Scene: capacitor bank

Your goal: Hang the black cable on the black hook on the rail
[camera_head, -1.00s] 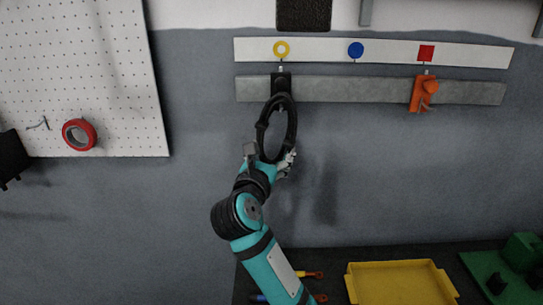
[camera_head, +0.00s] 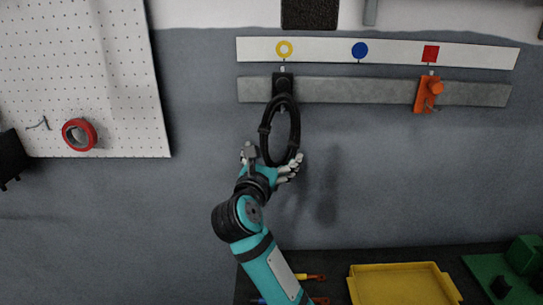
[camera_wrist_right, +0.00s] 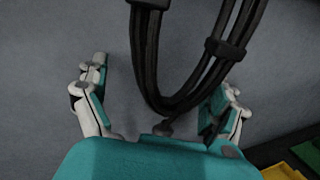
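The black cable (camera_head: 295,125) is a coiled loop hanging upright at the black hook (camera_head: 283,83), with its top overlapping the hook's lower part. I cannot tell exactly how the loop sits on the hook's prong. The hook is on the grey rail (camera_head: 350,91), below the yellow ring mark. My right gripper (camera_head: 272,157) is open at the bottom of the loop, its fingers spread to either side. In the right wrist view the lower bend of the cable (camera_wrist_right: 149,65) lies between the spread fingers, close to the right one. My left gripper is out of view.
An orange hook (camera_head: 426,94) is on the rail at the right, under the red square. A pegboard (camera_head: 90,60) with red tape (camera_head: 79,134) is at the left. Below are a yellow tray (camera_head: 400,285) and a green block (camera_head: 523,252). The wall right of the cable is clear.

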